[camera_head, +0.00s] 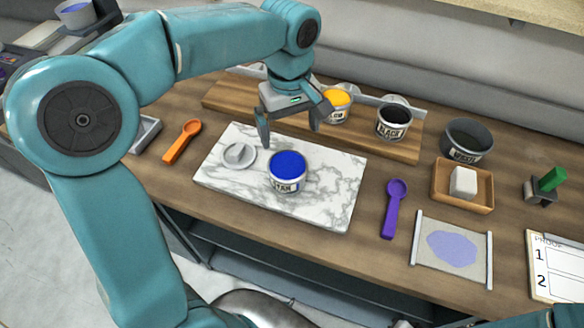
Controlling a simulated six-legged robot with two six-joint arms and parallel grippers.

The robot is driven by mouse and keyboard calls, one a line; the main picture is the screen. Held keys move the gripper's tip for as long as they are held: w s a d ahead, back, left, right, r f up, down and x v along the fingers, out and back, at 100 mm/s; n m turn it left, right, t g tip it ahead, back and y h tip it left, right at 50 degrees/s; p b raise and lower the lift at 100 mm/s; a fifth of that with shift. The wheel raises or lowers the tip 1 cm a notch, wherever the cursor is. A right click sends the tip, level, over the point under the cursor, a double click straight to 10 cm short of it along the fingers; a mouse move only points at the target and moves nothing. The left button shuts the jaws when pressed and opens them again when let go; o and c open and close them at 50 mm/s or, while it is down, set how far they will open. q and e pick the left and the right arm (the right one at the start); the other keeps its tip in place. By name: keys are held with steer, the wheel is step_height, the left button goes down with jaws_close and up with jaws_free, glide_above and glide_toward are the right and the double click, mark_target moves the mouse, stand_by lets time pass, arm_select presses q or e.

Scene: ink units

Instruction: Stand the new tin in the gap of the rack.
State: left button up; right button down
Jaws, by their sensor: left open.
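The tin with blue ink (287,172), its label reading CYAN, stands upright and open on the white marble slab (325,208). A grey lid (239,155) lies on the slab to its left. The wooden rack (240,101) runs behind the slab. A yellow tin (337,106) and a tin labelled BLACK (394,123) stand on its right part. The rack's left part is bare where I see it, partly hidden by my arm. My left gripper (288,138) is open and empty, above the back of the slab, behind the cyan tin. My right gripper is out of view.
An orange scoop (182,141) lies left of the slab, a purple scoop (394,208) right of it. Further right are a dark pot (467,140), a wooden tray (441,186) with a white block (464,181), a print sheet (453,248) and a green-handled item (551,180).

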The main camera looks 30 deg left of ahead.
arm_select(q)
glide_toward(288, 174)
steer(key=shift+s+d+f, duration=0.45)
steer(key=shift+s+f, duration=0.35)
steer(key=shift+s, duration=0.05)
step_height(288, 174, down, 5)
steer(key=shift+d+r+p, duration=0.15)
steer(key=shift+p, duration=0.2)
steer(key=shift+f, duration=0.45)
steer(key=shift+c, duration=0.3)
